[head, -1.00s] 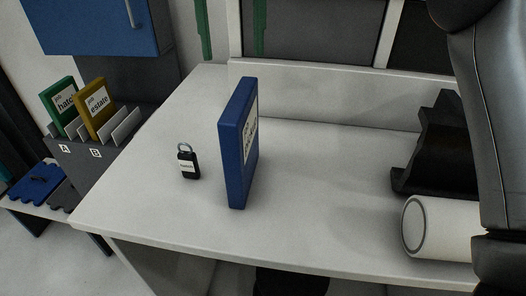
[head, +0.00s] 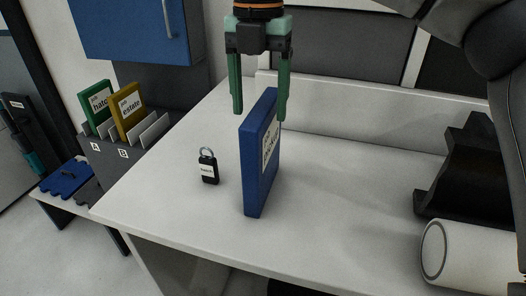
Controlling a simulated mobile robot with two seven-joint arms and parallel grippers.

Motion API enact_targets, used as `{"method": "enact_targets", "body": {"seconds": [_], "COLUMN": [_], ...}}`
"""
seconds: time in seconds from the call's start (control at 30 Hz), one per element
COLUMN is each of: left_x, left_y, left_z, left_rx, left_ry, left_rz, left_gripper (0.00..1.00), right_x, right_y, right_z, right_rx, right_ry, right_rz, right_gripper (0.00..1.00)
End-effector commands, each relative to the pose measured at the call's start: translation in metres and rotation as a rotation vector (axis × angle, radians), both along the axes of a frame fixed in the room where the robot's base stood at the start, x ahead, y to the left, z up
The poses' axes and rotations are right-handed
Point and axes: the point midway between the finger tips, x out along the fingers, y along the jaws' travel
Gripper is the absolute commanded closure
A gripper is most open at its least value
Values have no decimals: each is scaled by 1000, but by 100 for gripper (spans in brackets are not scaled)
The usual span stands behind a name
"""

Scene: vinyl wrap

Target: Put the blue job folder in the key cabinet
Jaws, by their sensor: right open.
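The blue job folder (head: 257,165) stands upright on the white table, with a white label on its right face. My right gripper (head: 260,114) is open above it. Its green fingers point down, one to each side of the folder's top edge in the picture; I cannot tell whether they touch it. A blue cabinet (head: 128,30) with a vertical handle shows at the upper left, its front shut; it appears to be the key cabinet. My left gripper is not in view.
A small black padlock-like tag (head: 208,170) stands left of the folder. A grey rack (head: 110,152) holds green and yellow folders. A white roll (head: 462,252) and a black stand (head: 468,180) are at the right. The white table (head: 345,190) is clear between.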

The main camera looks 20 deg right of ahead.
Motion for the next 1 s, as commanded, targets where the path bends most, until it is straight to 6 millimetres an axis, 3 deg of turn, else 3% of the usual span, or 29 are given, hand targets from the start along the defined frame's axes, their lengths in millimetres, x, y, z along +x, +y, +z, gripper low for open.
{"method": "enact_targets", "body": {"seconds": [0.23,0.53,1.0], "left_x": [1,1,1], "left_y": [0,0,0], "left_z": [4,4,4], "left_rx": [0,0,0], "left_ry": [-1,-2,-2], "left_rz": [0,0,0], "left_gripper": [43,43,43], "right_x": [0,0,0], "right_y": [-2,-2,-2], "right_z": [-36,-42,-41], "right_rx": [-1,0,0], "right_ry": [3,1,1], "right_rz": [0,0,1], "right_gripper": [28,28,79]}}
